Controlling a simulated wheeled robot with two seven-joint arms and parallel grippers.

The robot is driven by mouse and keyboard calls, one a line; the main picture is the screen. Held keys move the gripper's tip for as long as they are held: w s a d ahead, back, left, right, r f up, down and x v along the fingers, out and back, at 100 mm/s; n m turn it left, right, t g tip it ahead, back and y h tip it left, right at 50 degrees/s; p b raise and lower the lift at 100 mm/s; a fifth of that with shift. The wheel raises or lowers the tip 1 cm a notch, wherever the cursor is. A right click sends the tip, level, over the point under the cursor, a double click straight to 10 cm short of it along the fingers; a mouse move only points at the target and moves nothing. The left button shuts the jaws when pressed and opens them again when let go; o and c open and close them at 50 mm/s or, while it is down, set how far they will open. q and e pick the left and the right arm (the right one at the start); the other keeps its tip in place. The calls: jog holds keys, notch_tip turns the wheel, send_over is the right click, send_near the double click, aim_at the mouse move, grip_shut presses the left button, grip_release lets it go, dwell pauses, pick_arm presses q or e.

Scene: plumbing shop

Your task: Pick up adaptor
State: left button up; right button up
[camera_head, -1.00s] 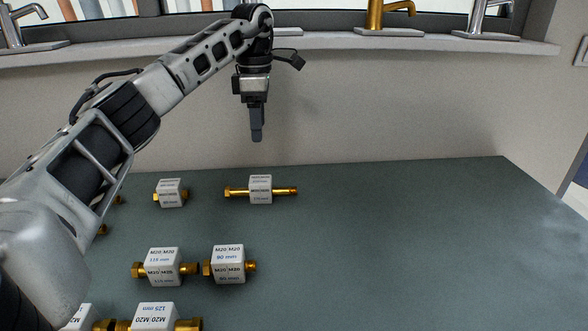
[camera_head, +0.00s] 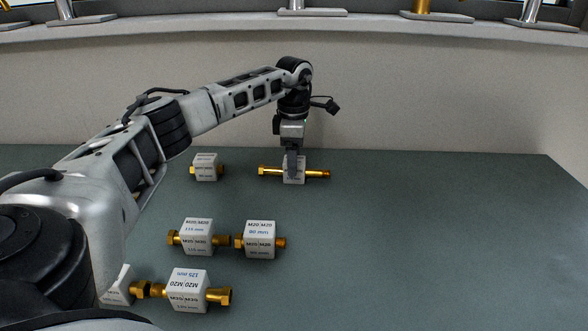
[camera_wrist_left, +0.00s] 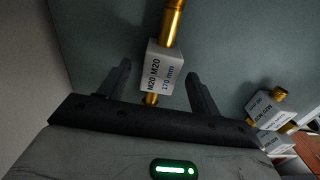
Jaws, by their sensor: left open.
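Several brass adaptors with white label blocks lie on the dark green table. The long one at the back is the adaptor (camera_head: 316,174) beneath my left gripper; in the left wrist view its label block (camera_wrist_left: 161,72) reads M20 M20, 170 mm. My left gripper (camera_head: 292,172) points down at this block and partly hides it. In the left wrist view the open fingers of the left gripper (camera_wrist_left: 160,88) stand on either side of the block, with a gap to each. My right gripper is not in view.
A short 90 mm adaptor (camera_head: 205,167) lies left of the long one. Nearer are a 115 mm adaptor (camera_head: 197,237), another 90 mm adaptor (camera_head: 259,239) and a 125 mm adaptor (camera_head: 188,291). The wall (camera_head: 430,95) stands close behind. The table's right side (camera_head: 440,240) is clear.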

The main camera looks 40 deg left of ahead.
pick_arm(q)
jog(key=shift+f, duration=0.95)
jog(key=shift+c, duration=0.3)
jog(key=c, duration=1.1)
jog(key=shift+r, duration=0.15)
